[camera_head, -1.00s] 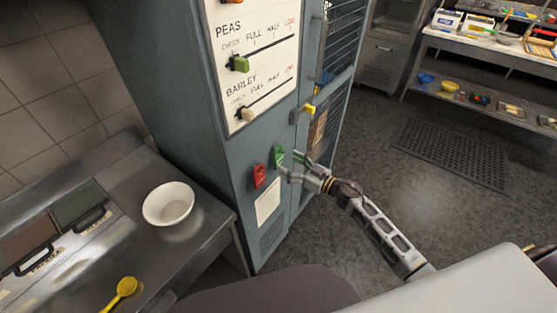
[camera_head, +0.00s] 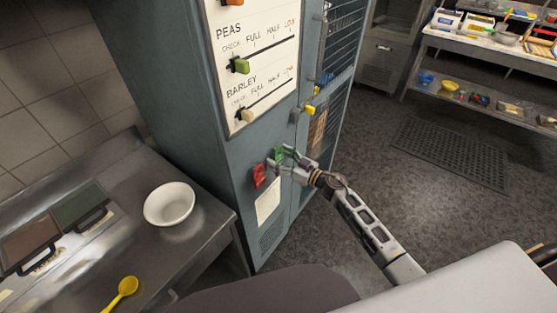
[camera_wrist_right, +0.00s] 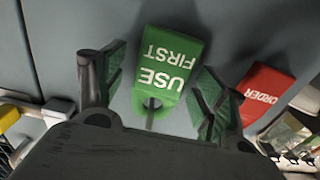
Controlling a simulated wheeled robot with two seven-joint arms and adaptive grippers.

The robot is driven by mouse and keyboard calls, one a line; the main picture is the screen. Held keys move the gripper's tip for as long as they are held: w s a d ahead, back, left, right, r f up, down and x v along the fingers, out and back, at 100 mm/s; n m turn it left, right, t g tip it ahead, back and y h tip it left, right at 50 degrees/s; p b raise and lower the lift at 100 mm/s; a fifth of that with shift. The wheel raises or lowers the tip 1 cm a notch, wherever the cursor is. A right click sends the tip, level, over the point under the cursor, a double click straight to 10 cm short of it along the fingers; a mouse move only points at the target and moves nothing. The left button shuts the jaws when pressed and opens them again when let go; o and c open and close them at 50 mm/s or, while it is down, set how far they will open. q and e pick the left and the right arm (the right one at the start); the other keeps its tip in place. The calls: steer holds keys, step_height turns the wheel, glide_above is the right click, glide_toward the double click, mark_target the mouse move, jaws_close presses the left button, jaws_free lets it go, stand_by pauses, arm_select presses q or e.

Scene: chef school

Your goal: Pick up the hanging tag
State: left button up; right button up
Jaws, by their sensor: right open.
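A green tag (camera_wrist_right: 168,58) reading "USE FIRST" hangs on the blue-grey cabinet side; its ring end and hook lie between my right fingers in the right wrist view. My right gripper (camera_wrist_right: 152,95) is open, one finger on each side of the tag, with gaps visible. In the head view my right gripper (camera_head: 279,160) is at the cabinet and partly covers the green tag (camera_head: 279,154). A red tag (camera_wrist_right: 266,90) reading "ORDER" hangs beside it, outside the right finger; it also shows in the head view (camera_head: 259,176). My left gripper is out of view.
The cabinet (camera_head: 180,110) has sliders and a white label panel (camera_head: 268,202) below the tags. A steel counter (camera_head: 205,255) at left holds a white bowl (camera_head: 169,204) and a yellow spoon (camera_head: 122,290). Open floor lies right of the cabinet.

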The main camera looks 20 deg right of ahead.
steer(key=shift+w+a, duration=0.1)
stand_by(0.4)
steer(key=c, duration=1)
